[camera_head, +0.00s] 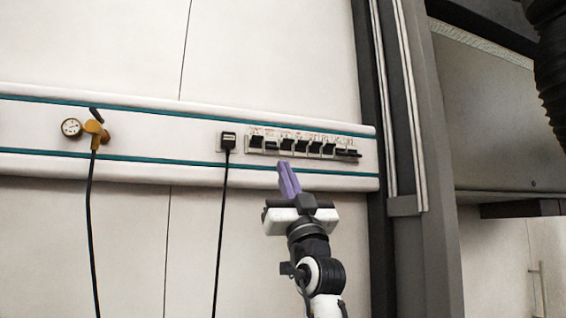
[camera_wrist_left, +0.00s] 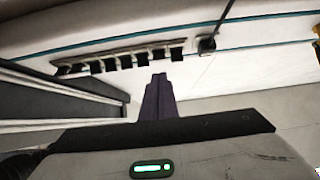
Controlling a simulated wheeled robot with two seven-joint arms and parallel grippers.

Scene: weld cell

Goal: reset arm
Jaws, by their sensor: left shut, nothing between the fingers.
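My left gripper (camera_head: 284,166) is raised in front of the wall panel, with its purple fingers pointing up and shut on nothing. It also shows in the left wrist view (camera_wrist_left: 159,78), fingers together. The fingertips are just below a row of black switches (camera_head: 300,145) on the white wall rail (camera_head: 190,125); I cannot tell whether they touch the rail. In the left wrist view the switches (camera_wrist_left: 125,60) are beyond the fingertips. My right gripper is not in view.
A black plug (camera_head: 227,141) with a hanging cable is left of the switches. A yellow valve with a gauge (camera_head: 71,127) and a hose is at the far left. A dark grey post (camera_head: 425,240) stands to the right. A black ribbed hose (camera_head: 552,75) hangs at the upper right.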

